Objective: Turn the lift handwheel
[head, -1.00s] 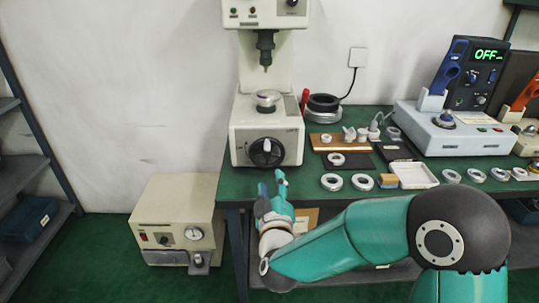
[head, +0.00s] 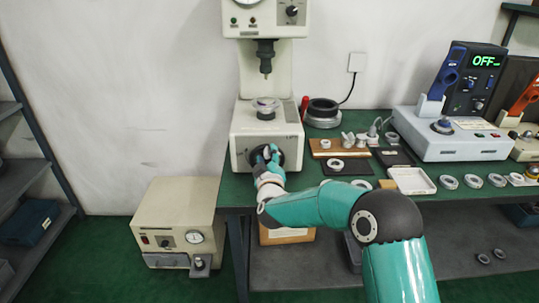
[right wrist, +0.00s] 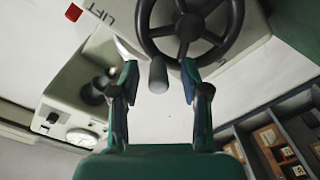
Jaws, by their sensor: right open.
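The lift handwheel (head: 286,157) is a black spoked wheel on the front of the cream press (head: 240,122). In the head view my right gripper (head: 266,153) is in front of it and hides much of it. In the right wrist view the handwheel (right wrist: 190,20) shows at the top with its grey crank handle (right wrist: 158,76). The two fingers of my right gripper (right wrist: 158,85) are apart, one on each side of the handle in the picture. I cannot tell whether they touch it. The word LIFT is printed beside the wheel. My left gripper is not in view.
A cream box with a gauge (head: 177,226) stands on the floor at the left. The green bench (head: 232,190) holds rings, a white tray (head: 411,180) and a device reading OFF (head: 455,137) to the right. A dark shelf (head: 25,180) stands at the far left.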

